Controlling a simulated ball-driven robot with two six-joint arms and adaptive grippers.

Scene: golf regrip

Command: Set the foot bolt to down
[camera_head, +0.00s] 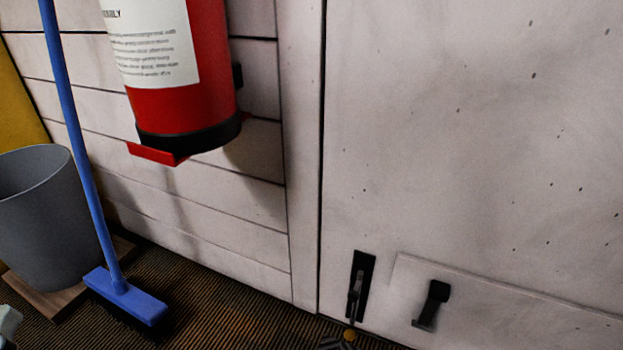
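A foot bolt, a black upright plate (368,272) with a dark lever on it, is mounted low on the pale door (460,130), close to its left edge. The lever hangs down along the plate, and I cannot tell its exact setting. At the bottom edge of the picture, right under the bolt, a dark grey jointed piece with a small orange spot shows; it looks like the tip of my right gripper (338,342). It is cut off, so I cannot tell whether it is open or touches the bolt. My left gripper is not clearly in view.
A black door fitting (432,305) sits on the door's kick plate (530,320), right of the bolt. A red extinguisher (185,105) hangs on the plank wall. A blue broom (125,295) and grey bin (45,220) stand left. The ribbed floor (230,320) between is clear.

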